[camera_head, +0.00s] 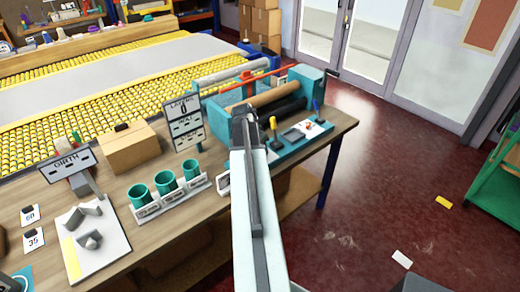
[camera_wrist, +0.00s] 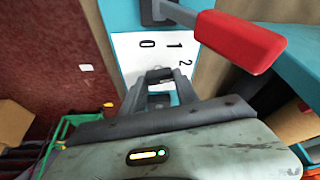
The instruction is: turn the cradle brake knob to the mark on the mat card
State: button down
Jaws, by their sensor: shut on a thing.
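The teal cradle (camera_head: 305,77) stands at the right end of the bench and holds rolls. My gripper (camera_head: 243,112) reaches to its near side, and the arm hides the knob in the head view. In the wrist view my gripper (camera_wrist: 160,76) is shut on the brake knob, in front of a white dial plate (camera_wrist: 127,47) marked 0, 1 and 2. The fingers hide most of the knob, so I cannot tell which number it points at. A standing card (camera_head: 184,123) on the bench shows "LAYERS" and "MAT"; its smaller marks are hard to read.
A red handle (camera_wrist: 240,38) on a grey lever sticks out close to the right of my fingers. Green cups (camera_head: 166,182), a cardboard box (camera_head: 130,150) and a GIRTH card (camera_head: 68,163) stand on the bench (camera_head: 125,178). The dark red floor (camera_head: 375,160) at right is mostly clear.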

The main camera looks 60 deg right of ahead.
dwell(0.4)
jog(key=c, duration=0.9)
grip_release()
jog(key=shift+r, duration=0.1)
jog(key=p+v, duration=0.7)
jog(key=shift+r, duration=0.3)
jog(key=shift+a, duration=0.15)
